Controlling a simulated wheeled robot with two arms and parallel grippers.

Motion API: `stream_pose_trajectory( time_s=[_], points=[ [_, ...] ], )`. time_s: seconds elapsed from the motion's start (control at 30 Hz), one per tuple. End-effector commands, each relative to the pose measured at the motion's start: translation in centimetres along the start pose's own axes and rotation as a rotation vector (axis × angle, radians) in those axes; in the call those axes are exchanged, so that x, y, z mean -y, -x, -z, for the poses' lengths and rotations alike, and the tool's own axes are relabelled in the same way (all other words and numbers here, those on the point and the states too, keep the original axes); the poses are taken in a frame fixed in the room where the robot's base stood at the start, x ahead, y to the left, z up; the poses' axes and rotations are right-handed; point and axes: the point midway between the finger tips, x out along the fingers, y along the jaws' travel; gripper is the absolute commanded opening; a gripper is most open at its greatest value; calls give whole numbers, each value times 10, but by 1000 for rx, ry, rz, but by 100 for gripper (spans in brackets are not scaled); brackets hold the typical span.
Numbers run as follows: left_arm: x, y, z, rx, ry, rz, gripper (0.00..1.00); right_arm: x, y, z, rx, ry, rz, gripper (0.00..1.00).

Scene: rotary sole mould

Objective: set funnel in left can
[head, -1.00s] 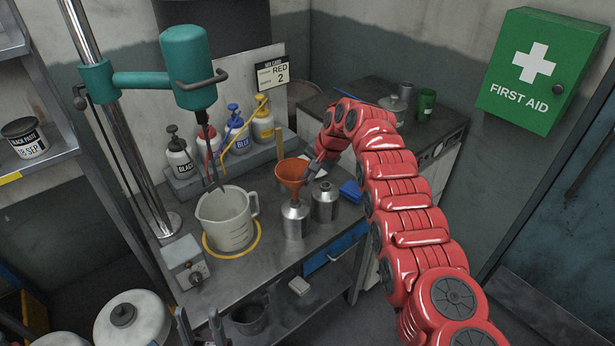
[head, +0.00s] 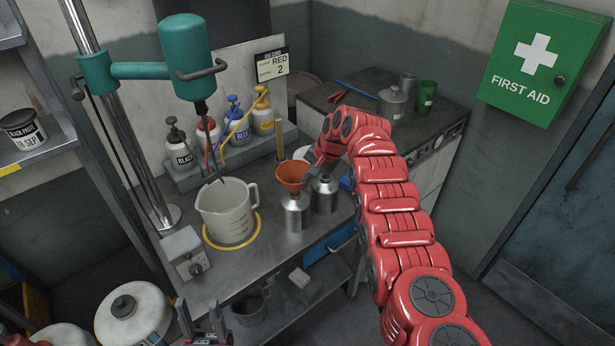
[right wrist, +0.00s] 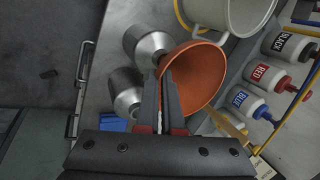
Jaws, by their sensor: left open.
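The orange funnel (head: 291,174) is upright over the left metal can (head: 295,214), its spout at the can's mouth. I cannot tell how deep the spout sits. My right gripper (head: 309,174) is shut on the funnel's rim from the right. In the right wrist view the fingers (right wrist: 166,84) close on the edge of the funnel (right wrist: 198,78), and the left can (right wrist: 148,46) is partly hidden behind it. The right can (head: 324,197) stands beside the left can, under my right gripper. My left gripper (head: 204,322) is open and empty, low at the front.
A beaker (head: 226,214) stands in a yellow ring left of the cans, under the teal mixer (head: 187,60). Colour bottles (head: 240,128) stand in a rack behind. A side cabinet (head: 430,150) is at the right. A lower shelf (head: 310,285) lies under the bench.

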Motion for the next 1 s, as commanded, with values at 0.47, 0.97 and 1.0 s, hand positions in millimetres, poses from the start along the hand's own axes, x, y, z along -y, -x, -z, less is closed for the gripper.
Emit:
stream_pose_trajectory(
  time_s=[0.47, 0.97, 1.0],
  points=[
    [0, 6, -1, 0, 0, 0, 50, -4, -9, 0, 0, 1, 0, 0],
    [0, 6, -1, 0, 0, 0, 50, -4, -9, 0, 0, 1, 0, 39],
    [0, 7, -1, 0, 0, 0, 50, -4, -9, 0, 0, 1, 1, 39]
  ],
)
